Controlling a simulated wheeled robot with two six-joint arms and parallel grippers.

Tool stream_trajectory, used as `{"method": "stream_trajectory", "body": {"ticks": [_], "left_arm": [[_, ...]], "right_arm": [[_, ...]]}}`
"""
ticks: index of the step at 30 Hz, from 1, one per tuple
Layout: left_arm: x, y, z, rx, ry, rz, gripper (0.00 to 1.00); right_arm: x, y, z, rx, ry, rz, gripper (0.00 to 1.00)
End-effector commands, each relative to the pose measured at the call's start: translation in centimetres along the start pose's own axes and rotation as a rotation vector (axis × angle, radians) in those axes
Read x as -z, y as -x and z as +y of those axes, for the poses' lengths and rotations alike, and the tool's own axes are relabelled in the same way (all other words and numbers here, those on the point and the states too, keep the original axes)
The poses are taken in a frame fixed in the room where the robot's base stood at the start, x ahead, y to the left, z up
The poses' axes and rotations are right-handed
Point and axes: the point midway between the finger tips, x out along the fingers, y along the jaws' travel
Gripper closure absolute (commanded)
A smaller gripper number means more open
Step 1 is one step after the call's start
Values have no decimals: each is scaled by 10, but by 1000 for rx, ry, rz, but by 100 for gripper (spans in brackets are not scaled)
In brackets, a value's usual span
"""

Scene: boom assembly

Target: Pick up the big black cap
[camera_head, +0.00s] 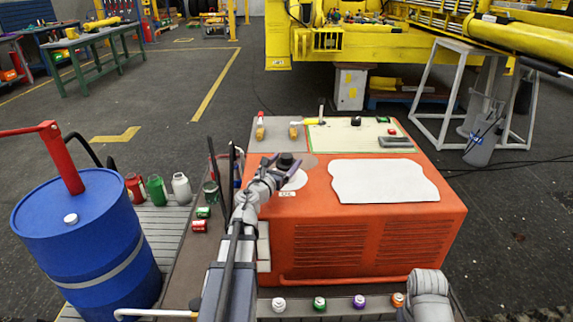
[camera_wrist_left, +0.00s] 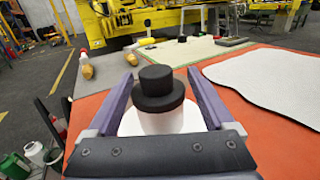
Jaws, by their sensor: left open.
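The big black cap (camera_head: 286,158) stands upright on a white round base on top of the orange machine. In the left wrist view, the cap (camera_wrist_left: 157,88) has a wide brim and a narrower top, above a white neck. My left gripper (camera_head: 282,167) is open. Its two purple fingers (camera_wrist_left: 158,82) lie on either side of the cap, with visible gaps, so it appears to hold nothing. The lower part of the white neck is hidden by the gripper body. A grey part of my right arm shows at the lower right, but its gripper is not visible.
A white sheet (camera_head: 384,181) lies right of the cap on the orange machine (camera_head: 400,240). Behind are a pale board (camera_head: 345,140) and yellow-handled tools (camera_head: 260,130). A blue drum (camera_head: 85,245) stands left. Small bottles (camera_head: 156,190) and coloured caps (camera_head: 319,303) stand nearby.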

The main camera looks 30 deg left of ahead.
Motion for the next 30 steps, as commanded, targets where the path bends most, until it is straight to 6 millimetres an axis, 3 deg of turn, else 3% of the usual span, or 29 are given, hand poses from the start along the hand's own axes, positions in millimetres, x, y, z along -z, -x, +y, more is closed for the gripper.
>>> {"method": "stream_trajectory", "body": {"ticks": [5, 15, 22, 30], "left_arm": [[0, -7, 2, -1, 1, 0, 14], [0, -51, 5, 0, 1, 0, 14], [0, -51, 5, -1, 2, 0, 14], [0, -51, 5, -1, 2, 0, 44]], "right_arm": [[0, 0, 0, 0, 0, 0, 50], [0, 0, 0, 0, 0, 0, 50], [0, 0, 0, 0, 0, 0, 50], [0, 0, 0, 0, 0, 0, 50]]}}
